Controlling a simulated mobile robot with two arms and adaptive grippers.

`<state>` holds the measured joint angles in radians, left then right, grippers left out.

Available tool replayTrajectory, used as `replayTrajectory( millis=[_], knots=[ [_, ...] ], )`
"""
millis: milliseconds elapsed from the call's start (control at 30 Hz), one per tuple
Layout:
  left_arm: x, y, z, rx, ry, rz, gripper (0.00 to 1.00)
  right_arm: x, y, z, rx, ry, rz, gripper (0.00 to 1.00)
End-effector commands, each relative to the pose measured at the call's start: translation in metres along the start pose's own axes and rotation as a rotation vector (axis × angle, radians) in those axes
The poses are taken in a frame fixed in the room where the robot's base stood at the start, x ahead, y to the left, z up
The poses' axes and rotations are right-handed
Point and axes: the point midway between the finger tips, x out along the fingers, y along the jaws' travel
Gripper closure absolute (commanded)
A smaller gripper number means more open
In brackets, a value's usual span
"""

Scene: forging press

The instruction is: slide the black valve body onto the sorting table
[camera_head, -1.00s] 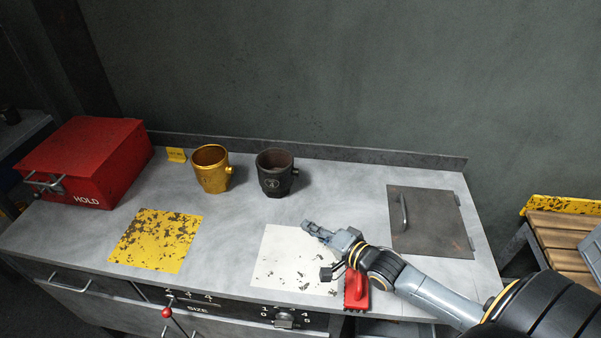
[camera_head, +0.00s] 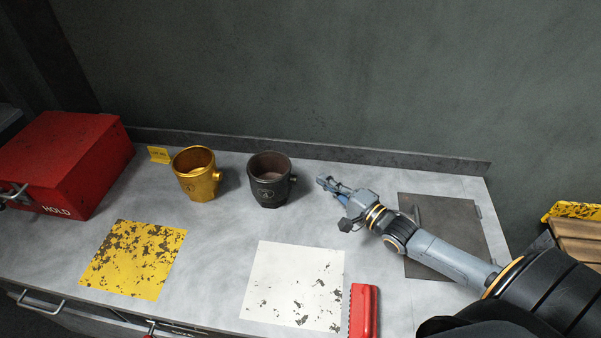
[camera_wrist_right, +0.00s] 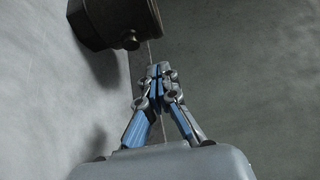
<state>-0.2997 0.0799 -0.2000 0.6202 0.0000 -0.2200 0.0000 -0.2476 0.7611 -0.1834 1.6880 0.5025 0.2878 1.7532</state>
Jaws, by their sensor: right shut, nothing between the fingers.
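The black valve body (camera_head: 270,181), a dark cup-like piece with a small side knob, stands upright on the grey sorting table (camera_head: 220,240) toward the back. My right gripper (camera_head: 322,182) is shut and empty, to the right of the valve body with a small gap between them. In the right wrist view the closed fingers (camera_wrist_right: 158,72) point up the picture, and the valve body (camera_wrist_right: 112,22) with its knob shows at the upper left, apart from them. My left gripper is not in view.
A gold valve body (camera_head: 197,178) stands left of the black one. A yellow worn patch (camera_head: 135,258) and a white patch (camera_head: 293,285) lie in front. A red HOLD box (camera_head: 62,160) is at left, a red brush-like tool (camera_head: 364,310) at front. A dark hatch (camera_head: 440,235) lies right.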

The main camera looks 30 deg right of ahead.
Motion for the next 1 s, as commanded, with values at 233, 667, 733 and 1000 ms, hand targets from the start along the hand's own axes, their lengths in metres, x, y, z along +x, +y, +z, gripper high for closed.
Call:
replayTrajectory(
  millis=[233,667,733,1000],
  knots=[
    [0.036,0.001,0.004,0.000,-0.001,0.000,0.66,0.000,0.037,0.000,0.000,0.000,0.001,1.00],
    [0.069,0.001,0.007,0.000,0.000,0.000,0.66,0.003,0.069,0.000,-0.001,0.000,0.000,1.00],
    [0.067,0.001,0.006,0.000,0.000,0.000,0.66,0.007,0.068,-0.001,0.000,0.001,0.000,1.00],
    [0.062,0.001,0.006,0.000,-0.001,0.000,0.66,0.050,0.066,0.000,0.000,0.001,-0.002,1.00]
  ],
)
